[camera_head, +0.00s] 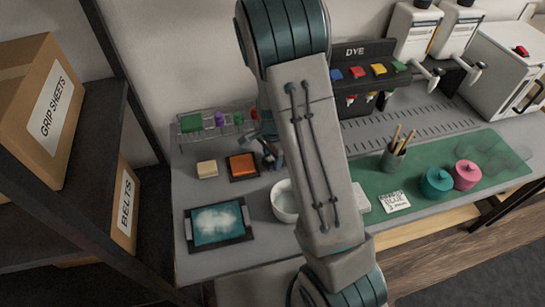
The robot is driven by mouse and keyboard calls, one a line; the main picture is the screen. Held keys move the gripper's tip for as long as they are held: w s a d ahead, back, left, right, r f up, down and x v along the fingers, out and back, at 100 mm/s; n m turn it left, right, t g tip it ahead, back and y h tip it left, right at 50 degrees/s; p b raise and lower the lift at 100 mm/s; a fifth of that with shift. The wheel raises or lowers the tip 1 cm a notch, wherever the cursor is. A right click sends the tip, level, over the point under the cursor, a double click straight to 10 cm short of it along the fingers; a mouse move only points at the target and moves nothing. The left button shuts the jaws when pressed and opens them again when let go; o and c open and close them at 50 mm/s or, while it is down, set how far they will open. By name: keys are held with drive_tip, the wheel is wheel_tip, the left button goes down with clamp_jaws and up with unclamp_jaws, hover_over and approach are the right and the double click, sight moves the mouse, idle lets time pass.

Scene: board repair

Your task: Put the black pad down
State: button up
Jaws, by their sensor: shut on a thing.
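I cannot make out a plain black pad in this view. An orange pad in a black frame (242,167) lies on the grey table, towards the back left. A blue-and-white panel in a black frame (218,224) lies in front of it, near the table's left edge. My arm crosses the middle of the view from top to bottom and hides part of the table.
A white bowl (285,202) is partly behind my arm. A cream block (207,168) and a rack of coloured items (220,121) are at the left. A green mat (430,174) bears a cup of sticks, a teal pot and a pink pot. Shelved boxes stand far left.

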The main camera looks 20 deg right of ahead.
sight(272, 158)
drive_tip(key=shift+s+f+b, duration=0.3)
drive_tip(key=shift+f+b, duration=0.15)
drive_tip(key=shift+f, duration=0.2)
drive_tip(key=o, duration=0.9)
drive_tip(key=shift+f, duration=0.1)
drive_tip(key=shift+o, duration=0.2)
wheel_tip(272, 158, up, 13)
drive_tip(key=p, duration=0.2)
drive_tip(key=s+r+n+t, duration=0.1)
drive_tip(key=s+r+n, duration=0.5)
drive_tip(key=s, duration=0.3)
drive_tip(key=s+r+n+t, duration=0.1)
drive_tip(key=s+r+n, duration=0.5)
drive_tip(key=s, duration=0.3)
drive_tip(key=shift+n+t, duration=0.4)
drive_tip(key=shift+n, duration=0.3)
drive_tip(key=shift+r, duration=0.15)
